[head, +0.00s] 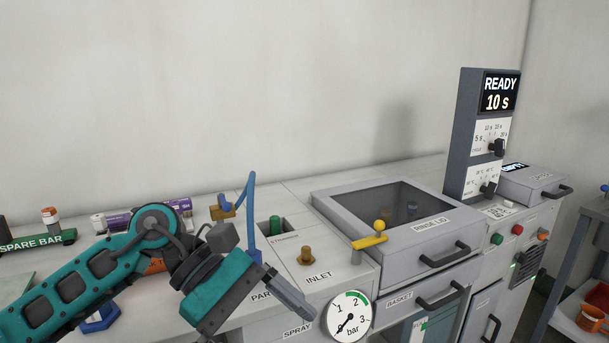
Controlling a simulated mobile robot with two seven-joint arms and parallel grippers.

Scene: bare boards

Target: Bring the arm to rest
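My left arm comes in from the lower left in green and dark grey, bent at an elbow joint. Its gripper (291,297) points down and to the right, in front of the counter edge beside the pressure gauge (349,316). The grey fingers show side-on as one narrow shape, so I cannot tell whether they are apart; no held object shows. My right gripper is not in view.
The closed rinse lid (405,225) stands right of my arm, with a yellow tap handle (370,241) at its front left. A blue hose (250,210) rises close behind my wrist. A control panel (486,140) reads READY 10 s. An orange mug (590,317) sits on the right cart.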

